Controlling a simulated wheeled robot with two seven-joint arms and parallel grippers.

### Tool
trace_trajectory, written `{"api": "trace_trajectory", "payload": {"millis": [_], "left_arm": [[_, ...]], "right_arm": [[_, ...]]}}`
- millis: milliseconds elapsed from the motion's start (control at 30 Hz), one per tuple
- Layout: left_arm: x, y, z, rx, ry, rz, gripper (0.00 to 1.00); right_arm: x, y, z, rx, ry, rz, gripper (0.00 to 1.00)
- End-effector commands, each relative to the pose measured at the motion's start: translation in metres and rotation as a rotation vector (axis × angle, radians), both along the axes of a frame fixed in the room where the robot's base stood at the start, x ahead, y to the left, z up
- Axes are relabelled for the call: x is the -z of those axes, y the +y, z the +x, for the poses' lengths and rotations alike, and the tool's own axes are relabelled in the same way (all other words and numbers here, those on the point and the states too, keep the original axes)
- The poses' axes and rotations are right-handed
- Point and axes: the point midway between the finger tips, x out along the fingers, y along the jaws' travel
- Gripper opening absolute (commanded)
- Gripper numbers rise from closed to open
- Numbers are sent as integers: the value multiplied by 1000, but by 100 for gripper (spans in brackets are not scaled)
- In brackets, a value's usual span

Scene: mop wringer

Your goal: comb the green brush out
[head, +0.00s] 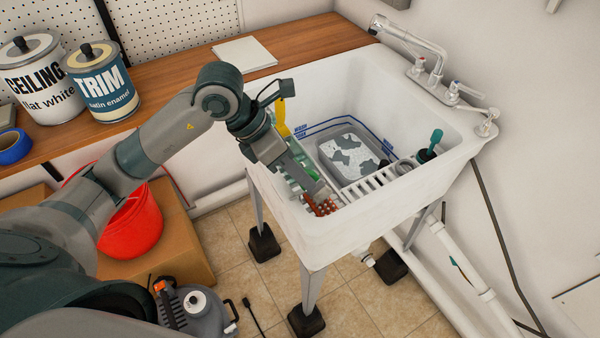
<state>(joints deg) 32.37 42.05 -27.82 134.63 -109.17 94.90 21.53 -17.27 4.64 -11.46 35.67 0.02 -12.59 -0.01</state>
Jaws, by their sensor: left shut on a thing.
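My left gripper (312,187) reaches over the left side of the white utility sink (340,235), low over its near left corner. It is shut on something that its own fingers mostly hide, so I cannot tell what. Reddish-brown bristle-like rows (322,208) show just below the fingertips; I cannot tell whether they touch. Green parts (298,163) show beside and behind the fingers, with their full shape hidden. A tool with a teal-green handle (436,139) leans upright at the sink's right side, its lower end dark. My right gripper is not in view.
A grey tray (345,172) with patchy pale contents sits in the basin. A white slatted rack (372,187) crosses near the front. A yellow object (281,117) stands by my wrist. The chrome tap (418,65) is at the back right. Paint cans (100,82) stand on the wooden counter (175,78).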

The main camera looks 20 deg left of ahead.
Motion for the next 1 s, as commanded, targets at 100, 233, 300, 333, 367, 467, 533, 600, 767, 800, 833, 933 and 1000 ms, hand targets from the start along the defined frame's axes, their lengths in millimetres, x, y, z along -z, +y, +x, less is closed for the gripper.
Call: {"api": "trace_trajectory", "payload": {"millis": [100, 233, 300, 333, 367, 467, 533, 600, 767, 800, 833, 933, 1000], "left_arm": [[7, 0, 0, 0, 0, 0, 0], [10, 3, 3, -1, 0, 0, 0], [11, 6, 6, -3, 0, 1, 0], [11, 8, 7, -3, 0, 1, 0], [12, 10, 8, -3, -1, 2, 0], [12, 14, 11, -2, -1, 1, 0], [12, 16, 12, -1, 0, 0, 0], [12, 17, 13, -1, 0, 0, 0], [11, 17, 14, 0, 0, 0, 0], [11, 17, 14, 0, 0, 0, 0], [11, 17, 14, 0, 0, 0, 0], [11, 17, 13, 0, 0, 0, 0], [11, 16, 13, 0, -1, -1, 0]], "right_arm": [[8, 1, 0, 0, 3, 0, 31], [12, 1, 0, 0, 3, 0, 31], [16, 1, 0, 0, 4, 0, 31], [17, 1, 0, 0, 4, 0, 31], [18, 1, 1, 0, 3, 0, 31], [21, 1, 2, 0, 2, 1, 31], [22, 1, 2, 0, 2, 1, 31], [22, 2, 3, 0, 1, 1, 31], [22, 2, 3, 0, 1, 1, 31], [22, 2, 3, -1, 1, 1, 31], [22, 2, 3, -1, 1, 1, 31], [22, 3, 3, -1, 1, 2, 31], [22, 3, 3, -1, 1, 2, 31]]}}
